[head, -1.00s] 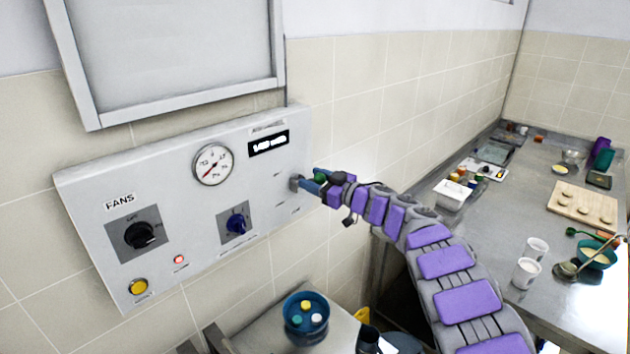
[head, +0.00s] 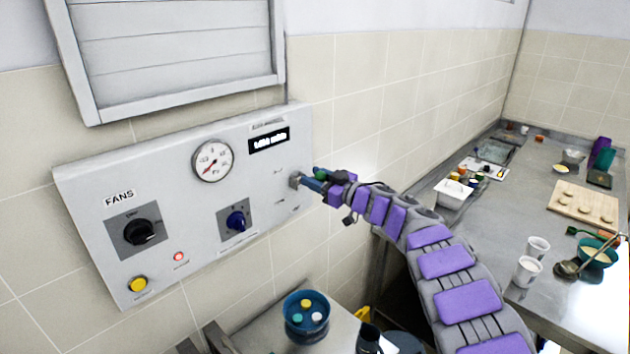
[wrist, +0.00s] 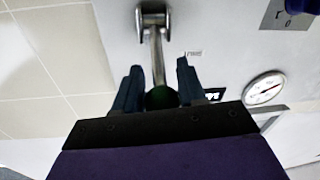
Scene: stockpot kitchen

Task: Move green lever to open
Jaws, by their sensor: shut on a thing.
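The green lever has a metal shaft and a round green knob. In the wrist view its knob (wrist: 162,98) sits between the two fingers of my gripper (wrist: 158,82), and its shaft (wrist: 157,55) runs up to a metal pivot (wrist: 152,14) on the panel. In the head view the pivot (head: 295,180) is at the right end of the control panel (head: 185,195), and my gripper (head: 312,180) is there, shut on the lever. The fingers and arm hide much of the lever in the head view. I cannot read the position labels beside it.
The panel also carries a gauge (head: 213,160), a black FANS knob (head: 139,232), a blue knob (head: 236,221) and a yellow button (head: 137,284). A slatted shutter (head: 175,50) is above. A blue pot (head: 306,318) stands below. A cluttered counter (head: 490,240) is at the right.

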